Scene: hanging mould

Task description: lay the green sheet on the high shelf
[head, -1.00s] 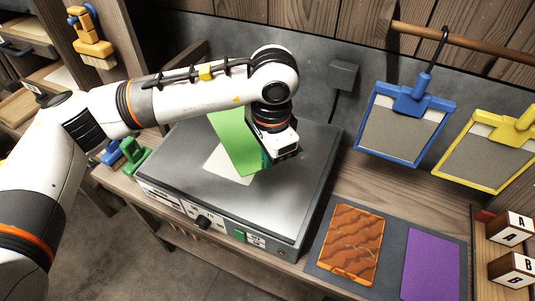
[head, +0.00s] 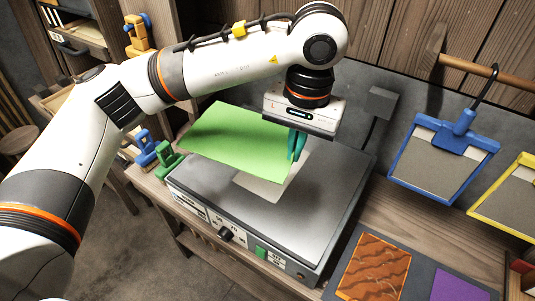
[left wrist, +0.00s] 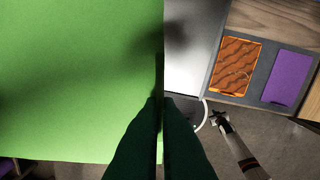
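The green sheet (head: 232,140) hangs in the air above the grey heating box (head: 330,190), roughly flat and a little tilted. My left gripper (head: 297,146) is shut on the sheet's right edge, with its teal fingers pointing down. In the left wrist view the green sheet (left wrist: 75,80) fills the left half, its edge at the closed dark green fingers (left wrist: 158,125). A pale square (head: 272,185) on the box top lies partly under the sheet. I cannot make out which surface is the high shelf. My right gripper does not show in the head view.
Blue (head: 146,150) and green (head: 168,160) clamps stand left of the box. A blue frame (head: 440,160) and a yellow frame (head: 510,190) hang at the right. An orange sheet (head: 373,266) and a purple sheet (head: 460,288) lie on a dark mat. Wooden shelving (head: 80,15) stands at the upper left.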

